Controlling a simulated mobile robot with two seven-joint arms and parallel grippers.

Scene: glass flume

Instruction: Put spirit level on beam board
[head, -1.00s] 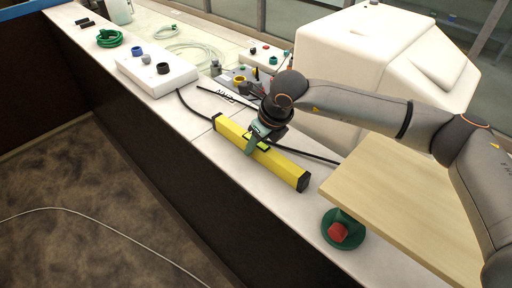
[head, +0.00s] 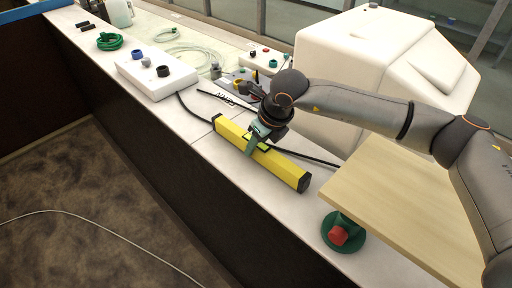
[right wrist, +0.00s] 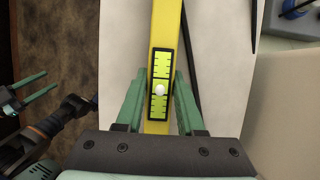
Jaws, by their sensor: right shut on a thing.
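The spirit level is a long yellow bar (head: 285,167) with black ends, lying lengthwise along the white counter in the head view. In the right wrist view its yellow body (right wrist: 162,35) runs between my fingers, with a green vial window. My right gripper (head: 256,142) is shut on its middle from above. I cannot tell if the level is clear of the counter. The beam board is a pale wooden board (head: 405,205) at the right, beyond the level's near end. My left gripper (right wrist: 35,93) shows at the left of the right wrist view, fingers apart and empty.
A green round base with a red knob (head: 338,235) stands by the board's near corner. A large white housing (head: 375,75) stands behind.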

